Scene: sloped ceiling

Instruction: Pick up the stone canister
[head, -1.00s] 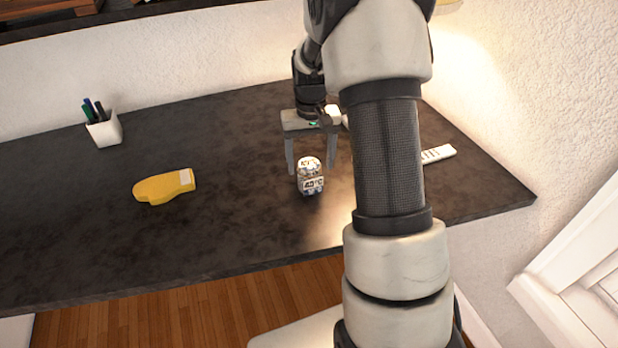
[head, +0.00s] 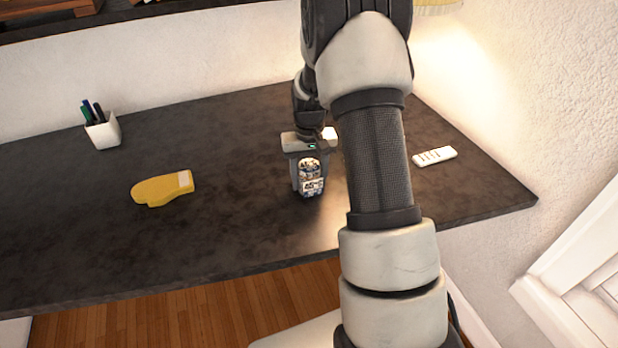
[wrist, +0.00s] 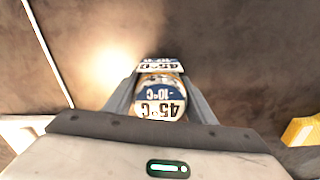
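The stone canister (head: 312,181) is a small, pale, rounded thing with printed labels, upright on the dark table. The wrist view shows its printed top, with "45°C" and "-10°C" on it (wrist: 160,100). My gripper (head: 308,188) points down over the canister, and its fingers are closed in on its two sides. In the wrist view the fingers (wrist: 160,92) press close against it left and right. I see no clear gap under the canister. The fingers hide part of its sides.
A yellow mitt (head: 163,188) lies to the left on the table (head: 235,225). A white cup with pens (head: 103,132) stands at the back left. A white remote (head: 434,156) lies to the right. The table between mitt and canister is clear.

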